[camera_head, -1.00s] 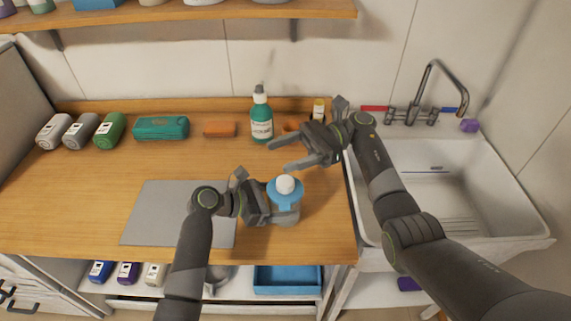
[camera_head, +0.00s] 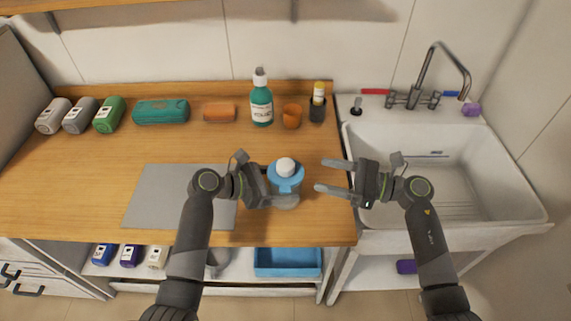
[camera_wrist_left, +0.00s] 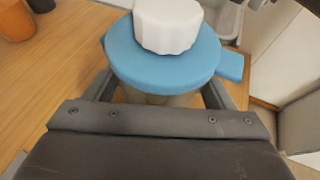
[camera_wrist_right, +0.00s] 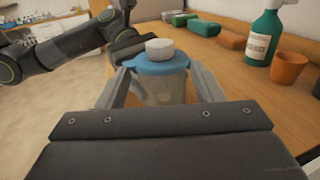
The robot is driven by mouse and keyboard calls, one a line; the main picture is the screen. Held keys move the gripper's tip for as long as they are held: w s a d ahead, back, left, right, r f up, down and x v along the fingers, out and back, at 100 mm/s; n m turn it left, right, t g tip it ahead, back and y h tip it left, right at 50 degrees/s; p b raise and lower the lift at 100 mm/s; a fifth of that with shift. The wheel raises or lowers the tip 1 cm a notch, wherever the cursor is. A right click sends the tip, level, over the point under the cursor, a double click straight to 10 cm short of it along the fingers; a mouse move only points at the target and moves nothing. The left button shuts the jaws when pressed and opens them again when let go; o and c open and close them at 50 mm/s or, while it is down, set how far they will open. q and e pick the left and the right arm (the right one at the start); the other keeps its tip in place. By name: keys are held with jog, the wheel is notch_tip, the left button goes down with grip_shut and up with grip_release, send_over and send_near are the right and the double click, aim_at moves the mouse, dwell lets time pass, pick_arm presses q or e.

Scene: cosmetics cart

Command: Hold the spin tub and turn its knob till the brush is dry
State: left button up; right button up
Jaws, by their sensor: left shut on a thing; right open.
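The spin tub (camera_head: 287,201) stands upright on the wooden counter, with a clear body, a blue lid (camera_head: 286,178) and a white knob (camera_head: 286,166) on top. My left gripper (camera_head: 276,198) is shut on the tub from the left, below the lid; the left wrist view shows the lid (camera_wrist_left: 165,62) and knob (camera_wrist_left: 168,25) close up. My right gripper (camera_head: 322,175) is open and empty to the right of the tub, its fingers pointing at it. In the right wrist view the tub (camera_wrist_right: 160,88) shows ahead between the fingers. I cannot make out a brush inside.
A grey mat (camera_head: 165,195) lies left of the tub. A green spray bottle (camera_head: 261,105), an orange cup (camera_head: 292,116) and a dark cup (camera_head: 317,110) with a yellow-topped item stand behind. The white sink (camera_head: 440,225) is at the right. A blue tray (camera_head: 287,262) sits below the counter.

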aim_at(286, 164)
jog(key=x, duration=1.1)
jog(key=shift+d, duration=0.1)
jog(key=shift+c, duration=0.4)
jog(key=c, duration=0.9)
jog(key=shift+w+n+g+y, duration=0.1)
jog(key=shift+n+g+y, duration=0.2)
jog(key=shift+n+g, duration=1.65)
jog(key=shift+m+g, duration=0.35)
jog(key=shift+g, duration=0.2)
jog(key=shift+f, duration=0.1)
jog(key=o, duration=1)
jog(key=shift+d, duration=0.1)
